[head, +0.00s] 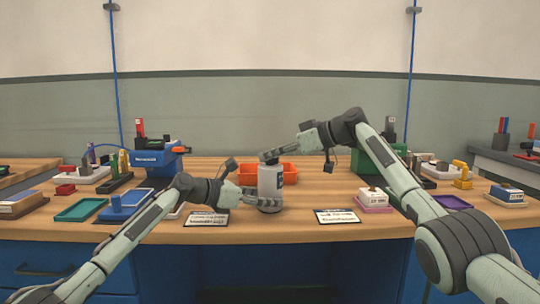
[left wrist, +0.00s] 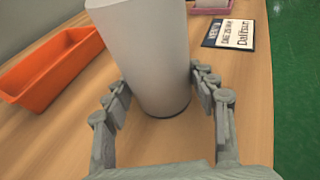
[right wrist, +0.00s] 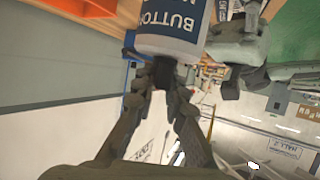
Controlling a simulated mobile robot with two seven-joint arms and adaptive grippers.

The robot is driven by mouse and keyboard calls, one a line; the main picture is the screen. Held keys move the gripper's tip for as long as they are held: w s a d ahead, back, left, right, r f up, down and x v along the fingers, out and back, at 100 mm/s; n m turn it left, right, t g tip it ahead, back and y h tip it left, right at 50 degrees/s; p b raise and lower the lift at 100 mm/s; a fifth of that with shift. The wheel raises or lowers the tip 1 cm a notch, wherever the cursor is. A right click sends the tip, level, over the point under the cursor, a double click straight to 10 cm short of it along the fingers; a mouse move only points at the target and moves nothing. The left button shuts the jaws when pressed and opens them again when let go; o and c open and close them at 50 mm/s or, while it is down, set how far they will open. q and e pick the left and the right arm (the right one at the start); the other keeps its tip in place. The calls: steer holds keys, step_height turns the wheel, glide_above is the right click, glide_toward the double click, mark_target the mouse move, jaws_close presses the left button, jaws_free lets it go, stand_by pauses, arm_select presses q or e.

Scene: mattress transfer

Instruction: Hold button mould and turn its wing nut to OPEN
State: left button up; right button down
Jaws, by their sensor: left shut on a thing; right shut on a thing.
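The button mould (head: 270,181) is a grey-white cylinder standing upright on the wooden table, with a blue label that reads "BUTTO…" in the right wrist view (right wrist: 172,30). My left gripper (head: 268,197) is shut around its lower body; the left wrist view shows a finger on each side of the cylinder (left wrist: 150,60). My right gripper (head: 268,156) is at the mould's top. In the right wrist view its fingertips (right wrist: 165,75) are shut on a small dark piece at the top, the wing nut (right wrist: 164,72), mostly hidden between them.
An orange bin (head: 290,174) stands just behind the mould. Printed cards (head: 207,218) and (head: 337,216) lie at the front edge to either side. A blue machine (head: 155,160) stands left and a green one (head: 372,165) right, among small trays and blocks.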

steer(key=shift+s+f+n+g, duration=0.15)
steer(key=shift+f+n+g, duration=0.05)
steer(key=shift+n+g, duration=0.1)
stand_by(0.4)
steer(key=c, duration=1.6)
jaws_free()
steer(key=shift+a, duration=0.1)
steer(key=shift+o, duration=0.2)
steer(key=shift+r, duration=0.1)
steer(key=v, duration=1.2)
